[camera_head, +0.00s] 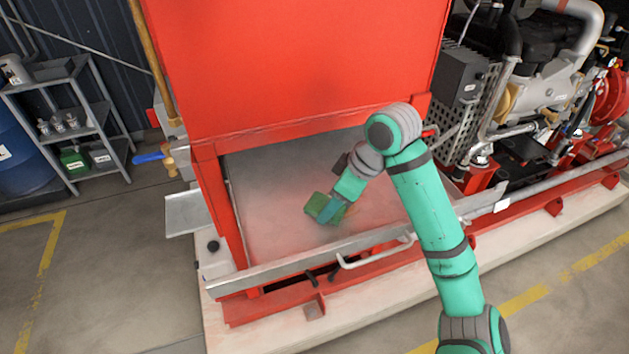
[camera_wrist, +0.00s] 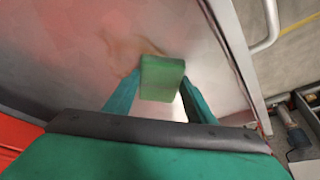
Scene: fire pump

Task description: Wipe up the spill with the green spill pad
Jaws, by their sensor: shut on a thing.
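The green spill pad (camera_head: 325,207) is held over the grey metal tray (camera_head: 270,215) under the red tank. In the wrist view the pad (camera_wrist: 162,78) sits between the two teal fingers of my gripper (camera_wrist: 160,98). My gripper (camera_head: 331,208) is shut on it. A faint brownish stain, which looks like the spill (camera_wrist: 130,47), shows on the tray beyond the pad. Whether the pad touches the tray I cannot tell.
The red tank (camera_head: 300,65) stands over the back of the tray. A metal rail with a handle (camera_head: 375,252) runs along the front. A pump engine (camera_head: 545,75) is at the right. A shelf with bottles (camera_head: 75,130) stands at the left.

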